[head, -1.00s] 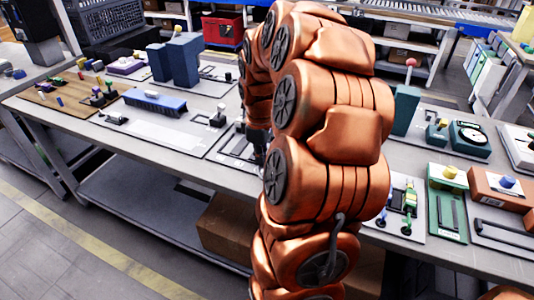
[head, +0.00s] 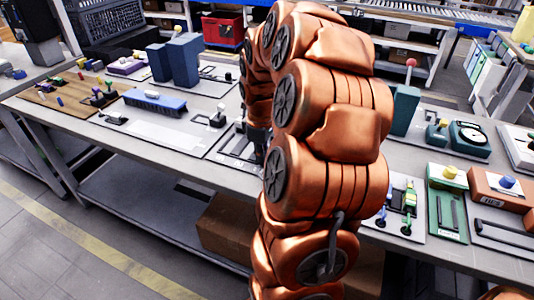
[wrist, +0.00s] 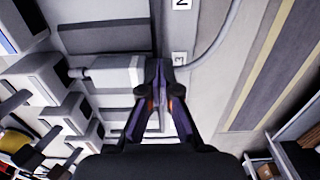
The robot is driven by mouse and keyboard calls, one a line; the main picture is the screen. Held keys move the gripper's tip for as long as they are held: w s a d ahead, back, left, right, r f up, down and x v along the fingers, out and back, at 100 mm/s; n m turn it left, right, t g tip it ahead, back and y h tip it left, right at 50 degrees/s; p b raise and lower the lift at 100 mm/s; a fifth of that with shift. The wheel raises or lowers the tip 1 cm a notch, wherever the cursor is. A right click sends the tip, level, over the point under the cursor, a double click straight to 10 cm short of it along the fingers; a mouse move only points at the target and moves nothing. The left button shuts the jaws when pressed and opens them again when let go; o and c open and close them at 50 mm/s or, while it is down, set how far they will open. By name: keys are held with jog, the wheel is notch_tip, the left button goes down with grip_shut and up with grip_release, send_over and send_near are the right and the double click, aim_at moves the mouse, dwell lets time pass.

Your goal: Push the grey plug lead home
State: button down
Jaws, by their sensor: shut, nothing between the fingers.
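My gripper (wrist: 158,68) is shut and empty in the wrist view, its dark fingertips together beside a grey block (wrist: 112,72). The lead's end is at or behind the fingertips. I cannot tell whether they touch it or how deep it sits. In the head view, my arm hides most of the gripper (head: 259,143), which is low at the bench's front edge.
Several grey blocks (wrist: 68,112) stand left of the gripper in the wrist view. In the head view, a blue-topped brush-like part (head: 155,102) and blue blocks (head: 184,60) stand left of my arm. A green fixture (head: 447,200) stands right. Floor in front is clear.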

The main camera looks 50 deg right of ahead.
jog(key=shift+w+d, duration=0.15)
jog(key=shift+d, duration=0.45)
jog(key=shift+w+d, duration=0.15)
jog(key=shift+d, duration=0.4)
dwell(0.4)
jog(key=shift+a, duration=0.2)
jog(key=shift+s+a+r, duration=0.1)
jog(key=shift+s+a, duration=0.05)
jog(key=shift+a, duration=0.25)
notch_tip(320, 180, up, 7)
jog(key=p, duration=0.2)
dwell(0.7)
